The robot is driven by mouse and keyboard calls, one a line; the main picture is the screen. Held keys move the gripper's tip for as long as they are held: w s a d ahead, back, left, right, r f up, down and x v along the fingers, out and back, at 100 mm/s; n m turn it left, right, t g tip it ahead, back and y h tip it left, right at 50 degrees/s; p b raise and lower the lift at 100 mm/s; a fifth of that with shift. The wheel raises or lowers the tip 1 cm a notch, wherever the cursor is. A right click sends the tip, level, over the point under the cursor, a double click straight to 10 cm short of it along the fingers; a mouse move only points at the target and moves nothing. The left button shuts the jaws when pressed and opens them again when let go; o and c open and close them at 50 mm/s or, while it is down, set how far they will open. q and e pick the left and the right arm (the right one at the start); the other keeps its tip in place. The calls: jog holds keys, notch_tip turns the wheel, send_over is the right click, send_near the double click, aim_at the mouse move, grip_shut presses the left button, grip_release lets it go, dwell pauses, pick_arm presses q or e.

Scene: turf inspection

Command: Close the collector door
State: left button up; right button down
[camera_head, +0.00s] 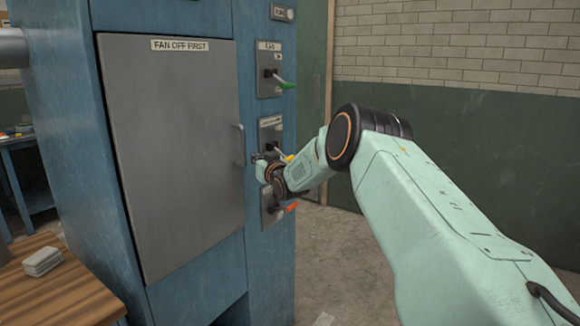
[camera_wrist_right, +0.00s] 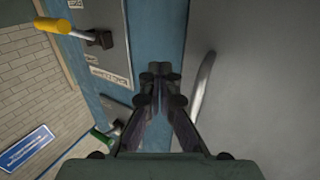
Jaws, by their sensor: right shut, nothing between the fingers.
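The collector door (camera_head: 175,150) is a grey panel in the blue cabinet, labelled "FAN OFF FIRST". It looks flush or nearly flush with the cabinet front; I cannot tell whether it is fully closed. Its bar handle (camera_head: 238,146) is on its right edge. My right gripper (camera_head: 261,165) is near the handle's lower end, just right of it. In the right wrist view the right gripper (camera_wrist_right: 158,75) is shut and empty, over the blue strip beside the door (camera_wrist_right: 260,80), with the handle (camera_wrist_right: 203,85) to its right and apart from it. My left gripper is not in view.
Switch plates line the cabinet right of the door: a green-handled lever (camera_head: 285,84) on top, a yellow-handled lever (camera_wrist_right: 55,26) in the middle and an orange-handled one (camera_head: 291,207) below. A wooden bench (camera_head: 75,290) stands at lower left. Open floor (camera_head: 340,260) lies right of the cabinet.

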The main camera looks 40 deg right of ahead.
jog(key=s+d+p, duration=0.2)
jog(key=s, duration=0.8)
